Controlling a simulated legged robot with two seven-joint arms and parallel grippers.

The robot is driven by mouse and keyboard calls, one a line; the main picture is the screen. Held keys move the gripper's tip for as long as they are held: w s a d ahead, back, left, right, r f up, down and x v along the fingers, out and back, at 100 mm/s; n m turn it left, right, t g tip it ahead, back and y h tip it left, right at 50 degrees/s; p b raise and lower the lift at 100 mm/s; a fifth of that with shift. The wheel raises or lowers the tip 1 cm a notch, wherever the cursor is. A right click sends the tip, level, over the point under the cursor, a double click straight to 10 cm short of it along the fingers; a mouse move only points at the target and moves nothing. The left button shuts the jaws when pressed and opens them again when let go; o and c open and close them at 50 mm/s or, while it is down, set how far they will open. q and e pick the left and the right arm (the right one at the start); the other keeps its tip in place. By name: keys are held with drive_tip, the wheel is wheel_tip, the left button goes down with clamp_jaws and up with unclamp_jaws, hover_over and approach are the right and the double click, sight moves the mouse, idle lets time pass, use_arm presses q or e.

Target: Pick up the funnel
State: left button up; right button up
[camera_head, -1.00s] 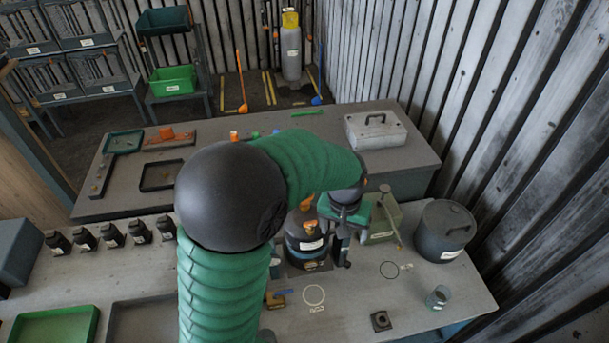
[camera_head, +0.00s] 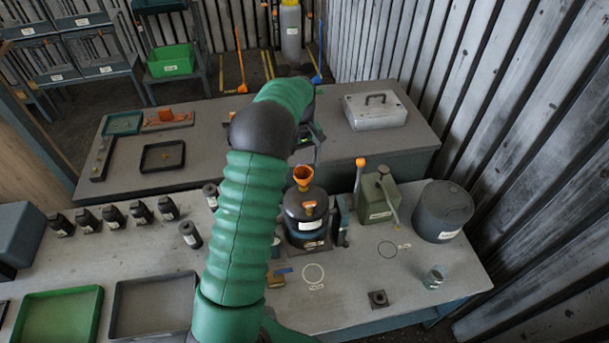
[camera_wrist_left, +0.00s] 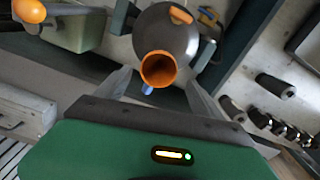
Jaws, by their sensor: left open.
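The orange funnel (camera_head: 303,176) stands mouth-up on top of a dark round housing (camera_head: 304,212) on the front bench. In the left wrist view the funnel (camera_wrist_left: 158,69) shows its open mouth between the two finger tips. My left gripper (camera_head: 308,146) is above and behind the funnel in the head view, partly hidden by my own arm. The left wrist view shows its jaws (camera_wrist_left: 158,88) spread apart, with nothing held between them. Whether the fingers touch the funnel cannot be told. My right gripper is not in view.
A green-grey canister (camera_head: 378,195) with an orange-topped rod beside it stands right of the housing. A dark lidded drum (camera_head: 442,211) is farther right. Several small dark bottles (camera_head: 115,218) line the left. A grey case (camera_head: 376,111) sits on the back bench.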

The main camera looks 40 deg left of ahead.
sight(303, 179)
use_arm(q)
wheel_tip(303, 179, down, 2)
drive_tip(key=shift+a, duration=0.1)
drive_tip(key=f, duration=0.1)
drive_tip(key=f+p, duration=0.1)
drive_tip(key=f, duration=0.1)
drive_tip(key=f+p, duration=0.1)
drive_tip(key=f, duration=0.1)
drive_tip(key=shift+d, duration=0.35)
drive_tip(key=shift+w, duration=0.1)
drive_tip(key=shift+d, duration=0.15)
drive_tip(key=c, duration=1.2)
drive_tip(key=shift+o, duration=0.2)
